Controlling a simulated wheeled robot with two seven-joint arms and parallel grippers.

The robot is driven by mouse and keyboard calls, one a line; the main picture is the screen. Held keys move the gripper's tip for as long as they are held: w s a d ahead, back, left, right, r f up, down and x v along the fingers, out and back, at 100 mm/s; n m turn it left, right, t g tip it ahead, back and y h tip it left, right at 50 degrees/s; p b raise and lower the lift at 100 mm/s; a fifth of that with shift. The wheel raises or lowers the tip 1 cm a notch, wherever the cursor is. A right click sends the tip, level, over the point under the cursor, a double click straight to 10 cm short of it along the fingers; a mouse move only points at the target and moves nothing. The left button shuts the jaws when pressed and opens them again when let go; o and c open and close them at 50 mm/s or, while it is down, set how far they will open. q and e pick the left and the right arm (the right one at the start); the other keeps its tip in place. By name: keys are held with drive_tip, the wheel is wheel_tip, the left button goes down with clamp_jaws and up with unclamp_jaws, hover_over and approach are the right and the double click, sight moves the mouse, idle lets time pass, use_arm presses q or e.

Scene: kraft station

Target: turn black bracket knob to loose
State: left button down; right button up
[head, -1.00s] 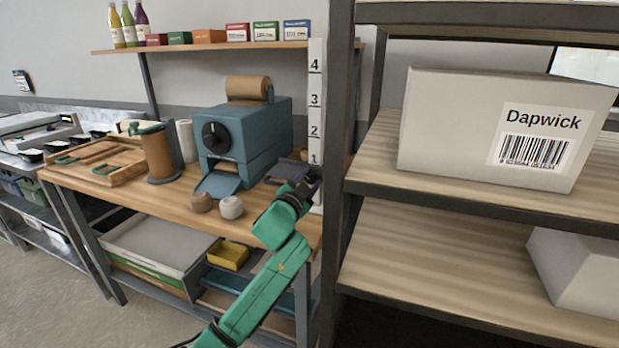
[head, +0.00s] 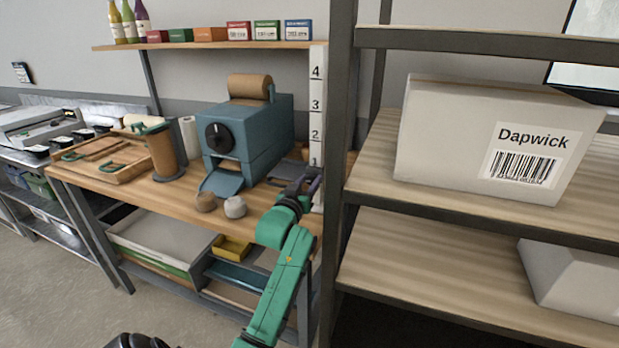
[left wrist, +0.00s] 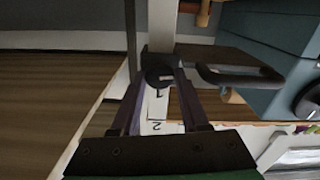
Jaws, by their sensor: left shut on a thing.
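The round black bracket knob (left wrist: 158,73) shows in the left wrist view, with a short pale mark on its face. It sits on a dark bracket at the white numbered post (left wrist: 156,108), which also stands at the back right of the bench in the head view (head: 316,100). My left gripper (left wrist: 160,80) has its two fingertips on either side of the knob and is shut on it. In the head view my left gripper (head: 304,187) is small beside the foot of the post and hides the knob.
A blue machine (head: 240,140) with a black dial stands left of my gripper on the wooden bench (head: 140,203). Two small round things lie in front of it. A dark metal shelf upright (head: 338,150) stands close on the right, with a large Dapwick box (head: 440,130) on its shelf.

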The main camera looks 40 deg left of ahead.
use_arm(q)
drive_tip(key=shift+f+n, duration=0.1)
drive_tip(key=shift+n, duration=0.3)
drive_tip(key=shift+c, duration=2.2)
unclamp_jaws()
